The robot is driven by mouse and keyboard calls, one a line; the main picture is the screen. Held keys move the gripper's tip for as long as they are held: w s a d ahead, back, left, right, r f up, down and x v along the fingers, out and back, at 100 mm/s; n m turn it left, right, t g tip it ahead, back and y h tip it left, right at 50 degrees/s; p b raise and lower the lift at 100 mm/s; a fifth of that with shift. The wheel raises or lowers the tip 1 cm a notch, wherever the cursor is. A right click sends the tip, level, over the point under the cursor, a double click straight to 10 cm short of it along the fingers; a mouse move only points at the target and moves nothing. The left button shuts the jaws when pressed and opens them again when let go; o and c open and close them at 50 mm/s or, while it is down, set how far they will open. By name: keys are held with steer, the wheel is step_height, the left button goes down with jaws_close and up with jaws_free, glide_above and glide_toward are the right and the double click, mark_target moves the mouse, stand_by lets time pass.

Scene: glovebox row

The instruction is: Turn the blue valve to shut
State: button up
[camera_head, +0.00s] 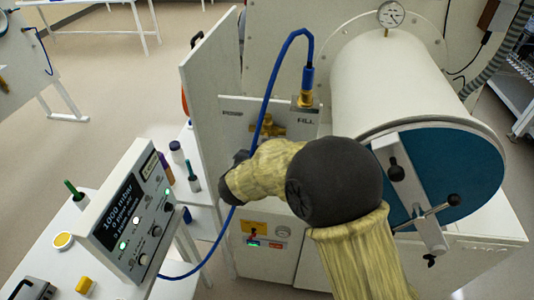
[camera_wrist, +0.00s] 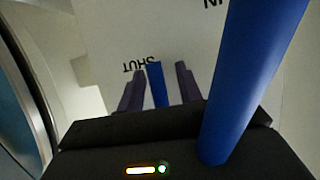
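In the wrist view, the blue valve handle (camera_wrist: 158,86) stands between the two dark fingers of my gripper (camera_wrist: 160,88). A gap shows between the handle and the right finger; the left finger is very close to it. The upside-down word SHUT is on the pale panel (camera_wrist: 100,38) just beyond the fingertips. In the head view, brass valve fittings (camera_head: 269,127) show on the white panel (camera_head: 232,140), between the PUMP and FILL labels. My arm covers the lower panel, and the blue handle and fingertips cannot be made out there.
A blue hose (camera_head: 268,92) arches from the brass FILL fitting (camera_head: 306,99) down past my wrist; it crosses close in front of the wrist camera (camera_wrist: 250,75). A white cylinder chamber (camera_head: 385,85) stands right. A control box (camera_head: 128,215) sits on the left bench.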

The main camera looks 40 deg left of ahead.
steer(key=shift+s, duration=0.15)
steer(key=b+v, duration=0.4)
steer(key=v, duration=1.3)
steer(key=shift+r, duration=0.1)
steer(key=shift+d, duration=0.1)
